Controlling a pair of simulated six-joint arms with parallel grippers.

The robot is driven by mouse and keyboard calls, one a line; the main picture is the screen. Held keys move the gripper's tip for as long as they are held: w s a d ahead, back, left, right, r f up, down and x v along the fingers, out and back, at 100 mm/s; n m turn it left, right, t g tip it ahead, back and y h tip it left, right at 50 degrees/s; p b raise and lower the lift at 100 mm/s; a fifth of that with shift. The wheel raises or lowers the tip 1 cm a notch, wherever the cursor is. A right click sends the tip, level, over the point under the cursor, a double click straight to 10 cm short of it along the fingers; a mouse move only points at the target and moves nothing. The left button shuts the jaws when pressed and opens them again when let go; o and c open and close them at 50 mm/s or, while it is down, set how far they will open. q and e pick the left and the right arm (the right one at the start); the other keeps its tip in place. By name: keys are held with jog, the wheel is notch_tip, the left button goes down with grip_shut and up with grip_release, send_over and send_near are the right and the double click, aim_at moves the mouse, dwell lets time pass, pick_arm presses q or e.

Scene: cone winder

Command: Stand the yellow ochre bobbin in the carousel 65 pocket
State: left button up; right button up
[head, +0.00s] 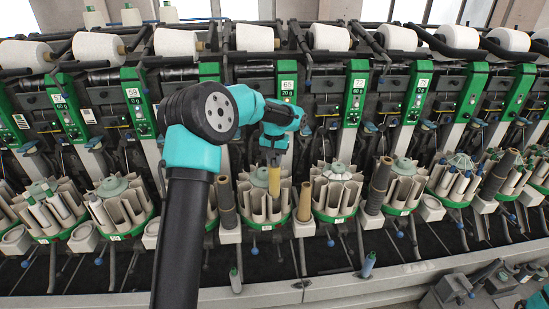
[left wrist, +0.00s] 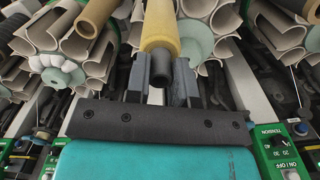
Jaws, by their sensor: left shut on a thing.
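The yellow ochre bobbin (head: 274,181) hangs roughly upright below my left gripper (head: 273,157), over the carousel (head: 254,223) under the green 65 panel (head: 288,84). Its lower end overlaps the cream pockets in the head view; I cannot tell whether it is inside one. In the left wrist view, my left gripper (left wrist: 161,84) is shut on the bobbin (left wrist: 160,28) near its dark tip (left wrist: 160,68). The bobbin's far end runs out of the top of that view, near a pale green hub (left wrist: 195,40) and cream pocket walls. My right gripper is not in view.
A tan tube (head: 305,202) stands just right of the 65 carousel and a dark grey tube (head: 226,202) just left. Neighbouring carousels (head: 341,214) flank it closely.

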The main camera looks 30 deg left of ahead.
aim_at(274, 182)
pick_arm(q)
jog(key=shift+f, duration=0.1)
jog(key=shift+f, duration=2.25)
jog(key=shift+f, duration=3.2)
jog(key=o, duration=0.9)
jog(key=shift+r, duration=0.1)
